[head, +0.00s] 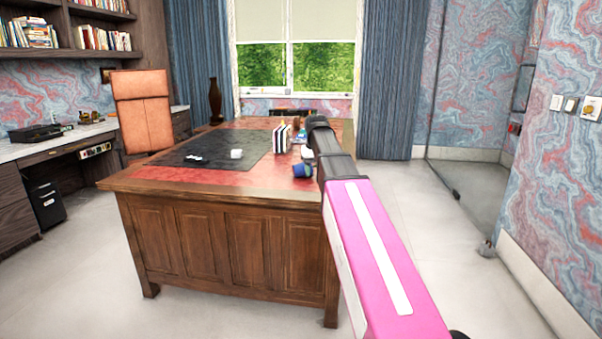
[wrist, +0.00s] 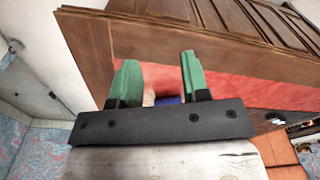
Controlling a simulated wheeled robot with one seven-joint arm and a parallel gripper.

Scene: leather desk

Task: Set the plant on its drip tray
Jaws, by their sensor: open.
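My gripper (wrist: 159,62) shows in the wrist view with its two green fingers wide apart and nothing held between the tips. Beyond its palm, a blue thing (wrist: 168,99) and a pale thing (wrist: 149,97) are partly hidden. In the head view my arm reaches over the desk's right side and hides part of the top. A small blue thing (head: 303,170) lies near the front right of the desktop, close to my arm. A small green patch (head: 301,136) shows farther back; I cannot tell whether it is the plant. I cannot make out the drip tray.
The wooden desk (head: 228,235) has a red leather top with a dark mat (head: 208,150). A white object (head: 236,154) sits on the mat. A black-and-white striped thing (head: 281,139) stands right of it. The red front left area is clear. An orange chair (head: 142,108) stands behind.

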